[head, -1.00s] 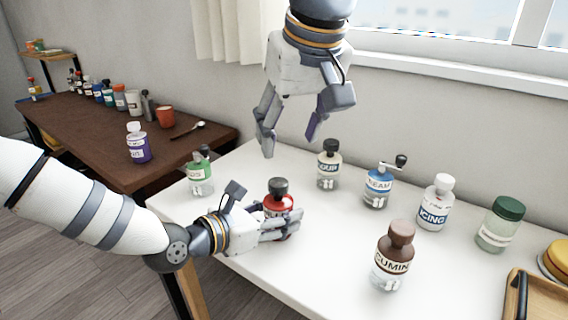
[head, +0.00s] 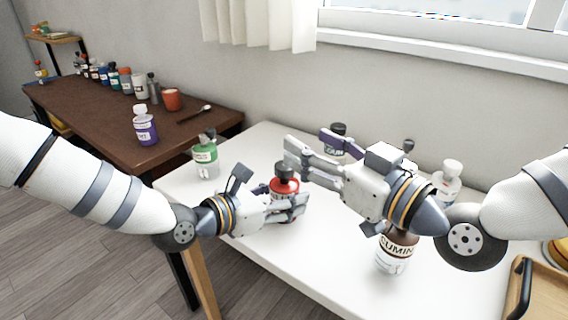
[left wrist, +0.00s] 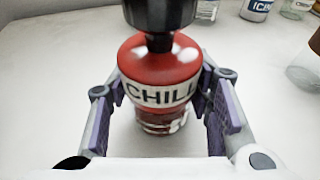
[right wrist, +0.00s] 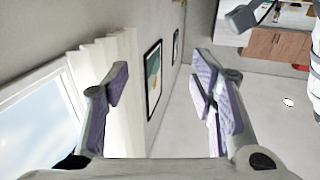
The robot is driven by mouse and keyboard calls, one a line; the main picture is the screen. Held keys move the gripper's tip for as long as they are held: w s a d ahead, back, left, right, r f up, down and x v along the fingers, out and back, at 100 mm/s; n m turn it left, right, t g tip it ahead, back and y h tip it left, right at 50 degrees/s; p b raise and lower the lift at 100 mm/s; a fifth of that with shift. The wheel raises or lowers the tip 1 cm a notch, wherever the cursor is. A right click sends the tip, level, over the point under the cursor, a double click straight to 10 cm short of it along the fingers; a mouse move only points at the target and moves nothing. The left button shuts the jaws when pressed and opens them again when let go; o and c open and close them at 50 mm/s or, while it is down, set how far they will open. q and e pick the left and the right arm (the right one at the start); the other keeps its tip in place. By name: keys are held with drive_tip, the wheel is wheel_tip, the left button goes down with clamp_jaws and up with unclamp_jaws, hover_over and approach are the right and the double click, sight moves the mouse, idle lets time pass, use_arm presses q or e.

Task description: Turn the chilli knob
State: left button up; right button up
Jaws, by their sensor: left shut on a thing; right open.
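The chilli bottle (head: 283,187) has a red top, a clear lower part and a dark knob (head: 284,171). It stands upright on the white table. My left gripper (head: 290,206) is shut on the bottle from the left, below the knob. In the left wrist view the bottle's red body (left wrist: 158,62) with its CHILLI label sits between the fingers, and the black knob (left wrist: 158,14) rises above. My right gripper (head: 307,143) is open and empty, just right of and above the knob. The right wrist view shows nothing between its fingers (right wrist: 165,75).
The cumin bottle (head: 394,258) stands below my right forearm. A green-topped bottle (head: 206,158) is behind left. A dark-capped bottle (head: 338,129) and a white-capped one (head: 449,180) are partly hidden behind my right arm. A wooden tray (head: 540,300) is at the right edge.

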sight(291, 170)
wheel_tip(291, 170, down, 8)
drive_tip(key=shift+r, duration=0.25)
drive_tip(key=x, duration=0.7)
drive_tip(key=shift+w+a+r, duration=0.2)
drive_tip(key=shift+w, duration=0.05)
drive_tip(key=c, duration=1.2)
